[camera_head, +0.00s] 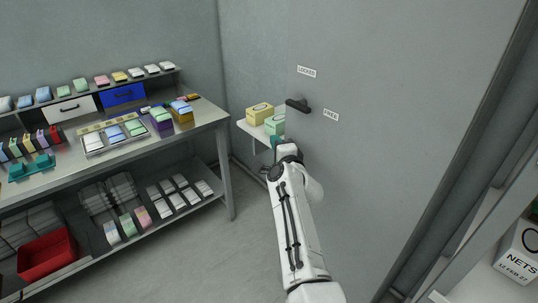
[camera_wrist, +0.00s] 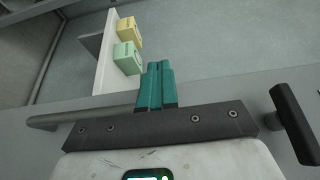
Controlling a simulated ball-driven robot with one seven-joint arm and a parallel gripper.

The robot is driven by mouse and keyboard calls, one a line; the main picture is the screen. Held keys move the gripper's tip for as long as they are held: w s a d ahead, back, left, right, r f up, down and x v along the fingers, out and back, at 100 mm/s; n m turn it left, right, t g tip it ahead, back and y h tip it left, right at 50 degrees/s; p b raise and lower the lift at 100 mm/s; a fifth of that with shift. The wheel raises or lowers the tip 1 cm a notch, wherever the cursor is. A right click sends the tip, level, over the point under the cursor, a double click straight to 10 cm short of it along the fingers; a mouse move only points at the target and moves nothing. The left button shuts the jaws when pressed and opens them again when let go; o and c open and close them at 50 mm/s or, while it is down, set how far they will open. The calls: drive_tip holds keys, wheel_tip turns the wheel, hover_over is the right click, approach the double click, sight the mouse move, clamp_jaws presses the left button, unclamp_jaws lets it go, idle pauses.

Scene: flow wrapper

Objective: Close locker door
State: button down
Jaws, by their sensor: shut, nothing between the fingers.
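My gripper (camera_head: 275,141) is just below and left of the handle, beside the door's left edge. Its teal fingers (camera_wrist: 155,83) are shut together and empty. I cannot tell whether they touch the door.
A small white shelf (camera_head: 243,125) with a yellow box (camera_head: 260,114) and a green box (camera_head: 274,125) is just beyond my gripper. A workbench (camera_head: 215,114) with packs stands at the left. A NETS box (camera_head: 518,255) sits at the lower right. The floor between is clear.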

sight(286, 137)
drive_tip(key=shift+w+d+r+b, duration=0.1)
drive_tip(key=shift+w+d+b, duration=0.9)
drive_tip(key=shift+w+d, duration=0.4)
drive_tip(key=shift+w, duration=0.15)
